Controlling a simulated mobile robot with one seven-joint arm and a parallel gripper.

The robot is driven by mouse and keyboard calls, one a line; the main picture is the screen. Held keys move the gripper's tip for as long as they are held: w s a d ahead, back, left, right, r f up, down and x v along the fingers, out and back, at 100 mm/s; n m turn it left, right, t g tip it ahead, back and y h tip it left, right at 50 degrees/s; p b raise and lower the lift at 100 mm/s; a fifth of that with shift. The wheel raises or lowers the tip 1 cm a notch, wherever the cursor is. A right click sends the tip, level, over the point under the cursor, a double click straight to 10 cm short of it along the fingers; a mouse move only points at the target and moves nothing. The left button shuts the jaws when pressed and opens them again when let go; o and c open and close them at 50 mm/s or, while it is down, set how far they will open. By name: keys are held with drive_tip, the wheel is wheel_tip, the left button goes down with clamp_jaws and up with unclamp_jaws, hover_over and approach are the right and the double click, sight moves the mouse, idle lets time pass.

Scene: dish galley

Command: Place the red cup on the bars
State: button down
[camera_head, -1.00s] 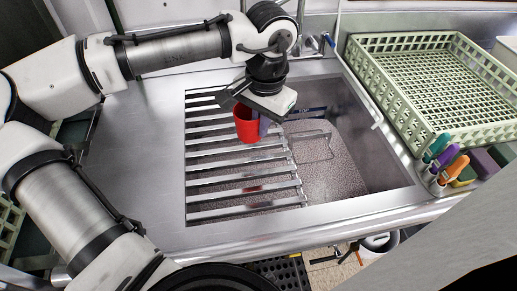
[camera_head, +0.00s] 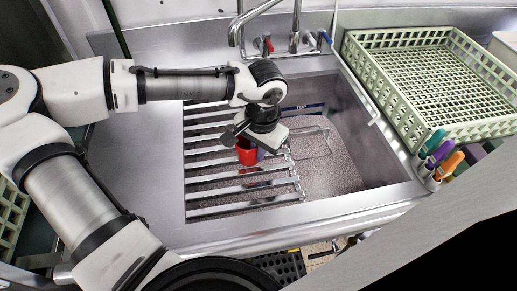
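The red cup (camera_head: 246,155) is in the head view, over the right part of the metal bars (camera_head: 215,196) that span the left side of the sink. My gripper (camera_head: 252,148) is directly above and around the cup's upper part, pointing down. A purple-grey finger shows at the cup's right side; the other finger is hidden, so its grip on the cup is partly out of sight. The cup looks upright. It is low over the bars, and I cannot tell whether its base touches them.
The open sink basin (camera_head: 345,160) lies right of the bars, with a wire frame (camera_head: 312,143) in it. Taps (camera_head: 268,42) stand behind. A pale green crate (camera_head: 430,85) is at the right, with coloured-handled brushes (camera_head: 440,158) at its front corner. Bare steel lies left of the bars.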

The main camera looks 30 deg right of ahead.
drive_tip(key=c, duration=1.6)
unclamp_jaws()
drive_tip(key=shift+f, duration=0.1)
drive_tip(key=shift+c, duration=0.2)
wheel_tip(320, 180, up, 12)
drive_tip(key=shift+s+d+b, duration=0.2)
drive_tip(key=shift+s+b, duration=0.15)
drive_tip(key=shift+b, duration=0.1)
